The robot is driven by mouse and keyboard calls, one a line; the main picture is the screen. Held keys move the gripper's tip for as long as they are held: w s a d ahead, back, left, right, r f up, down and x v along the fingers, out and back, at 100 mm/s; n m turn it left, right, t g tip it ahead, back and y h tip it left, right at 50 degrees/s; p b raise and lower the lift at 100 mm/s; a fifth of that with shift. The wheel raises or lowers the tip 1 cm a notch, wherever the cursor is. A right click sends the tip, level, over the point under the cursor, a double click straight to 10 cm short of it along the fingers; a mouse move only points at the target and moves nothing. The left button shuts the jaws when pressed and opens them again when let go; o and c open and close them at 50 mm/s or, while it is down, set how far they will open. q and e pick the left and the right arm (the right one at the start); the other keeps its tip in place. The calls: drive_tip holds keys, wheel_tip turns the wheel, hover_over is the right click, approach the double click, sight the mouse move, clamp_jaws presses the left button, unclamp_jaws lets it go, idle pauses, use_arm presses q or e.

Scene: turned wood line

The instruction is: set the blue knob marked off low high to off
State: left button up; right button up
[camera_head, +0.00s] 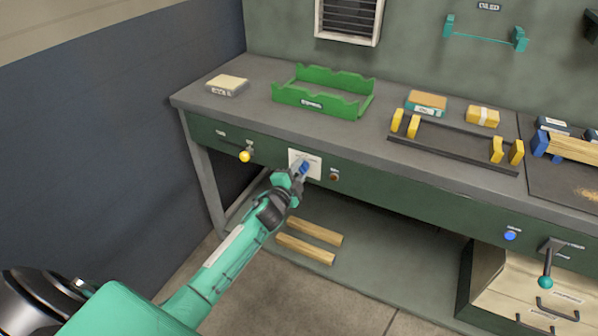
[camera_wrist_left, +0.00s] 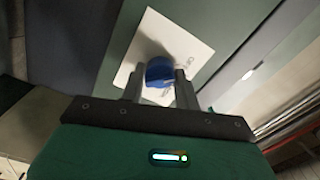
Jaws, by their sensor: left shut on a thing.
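The blue knob (camera_head: 304,167) sits on a white label plate (camera_head: 314,171) on the green front of the workbench. My left gripper (camera_head: 299,173) is at the knob, its fingers on either side of it. In the left wrist view the knob (camera_wrist_left: 159,72) shows between the two fingertips (camera_wrist_left: 160,82), with the white plate (camera_wrist_left: 190,45) behind it. The left gripper is shut on the knob. The marking on the plate is mostly hidden and too small to read, so I cannot tell the knob's setting. My right gripper is not in view.
A yellow-tipped lever (camera_head: 244,156) is left of the plate, and a dark red-brown button (camera_head: 334,176) is just right of it. Farther right are a blue button (camera_head: 510,235) and a teal-tipped lever (camera_head: 546,282). A green tray (camera_head: 322,112) stands on the bench above. Two wooden strips (camera_head: 305,252) lie below.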

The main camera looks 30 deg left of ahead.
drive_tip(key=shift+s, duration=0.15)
use_arm(q)
drive_tip(key=o, duration=0.9)
drive_tip(key=shift+o, duration=0.4)
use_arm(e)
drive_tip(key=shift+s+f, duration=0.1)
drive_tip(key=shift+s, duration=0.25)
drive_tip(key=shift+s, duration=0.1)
use_arm(q)
drive_tip(key=s, duration=1.4)
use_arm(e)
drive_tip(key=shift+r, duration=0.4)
use_arm(q)
drive_tip(key=shift+w, duration=0.1)
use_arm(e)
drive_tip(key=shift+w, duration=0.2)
